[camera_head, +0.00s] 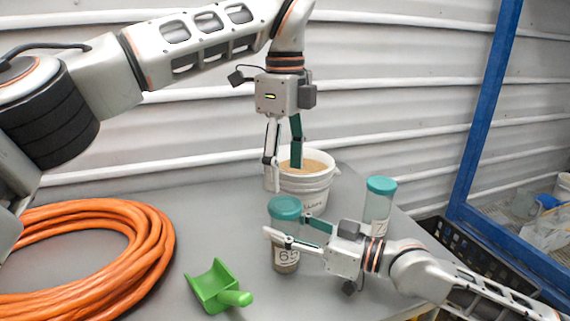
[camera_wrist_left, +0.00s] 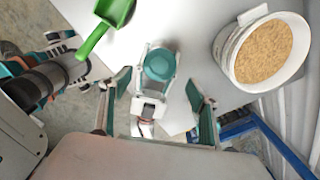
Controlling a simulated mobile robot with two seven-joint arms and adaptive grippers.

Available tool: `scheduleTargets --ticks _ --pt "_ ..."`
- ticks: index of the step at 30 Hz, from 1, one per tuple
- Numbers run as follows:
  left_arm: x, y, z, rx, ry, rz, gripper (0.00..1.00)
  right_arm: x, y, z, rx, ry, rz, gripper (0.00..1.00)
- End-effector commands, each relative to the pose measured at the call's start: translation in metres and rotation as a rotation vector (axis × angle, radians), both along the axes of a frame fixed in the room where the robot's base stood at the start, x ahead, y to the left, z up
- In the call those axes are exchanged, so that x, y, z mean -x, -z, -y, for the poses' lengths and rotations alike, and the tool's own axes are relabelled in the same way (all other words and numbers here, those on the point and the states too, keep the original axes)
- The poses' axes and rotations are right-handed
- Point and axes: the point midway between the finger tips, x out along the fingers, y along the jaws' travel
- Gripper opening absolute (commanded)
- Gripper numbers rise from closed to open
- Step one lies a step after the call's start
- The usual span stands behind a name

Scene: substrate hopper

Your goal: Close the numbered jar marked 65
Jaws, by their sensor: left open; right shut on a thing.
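The jar marked 65 (camera_head: 286,262) stands upright on the grey table with brown contents low inside. A teal lid (camera_head: 285,207) sits at its top; whether it is screwed tight cannot be told. The lid shows from above in the left wrist view (camera_wrist_left: 159,65). My right gripper (camera_head: 287,228) is shut around the jar's upper part, below the lid. My left gripper (camera_head: 283,178) is open and empty, pointing down above and slightly behind the lid. Its two fingers (camera_wrist_left: 157,84) are apart in the left wrist view, with the lid beyond them.
A white bucket of tan grain (camera_head: 303,195) stands close behind the jar. Another teal-lidded jar (camera_head: 378,210) stands to the right, its number partly hidden. A green scoop (camera_head: 213,288) lies left of the jar. A coiled orange hose (camera_head: 150,250) fills the table's left.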

Motion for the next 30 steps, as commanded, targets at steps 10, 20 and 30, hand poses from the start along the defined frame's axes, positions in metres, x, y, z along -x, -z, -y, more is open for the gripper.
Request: scheduleTargets --ticks 10,20,30 --pt "0.001 0.048 0.0 0.001 0.003 -0.004 0.61 0.0 -0.001 0.0 -0.001 0.0 0.0 0.0" --pt "0.0 0.075 0.0 0.002 0.001 -0.001 0.61 0.0 -0.001 0.0 -0.001 0.0 0.0 0.0" --pt "0.0 0.076 0.0 0.001 0.0 0.0 0.51 0.0 -0.001 0.0 -0.001 0.0 0.0 0.0"
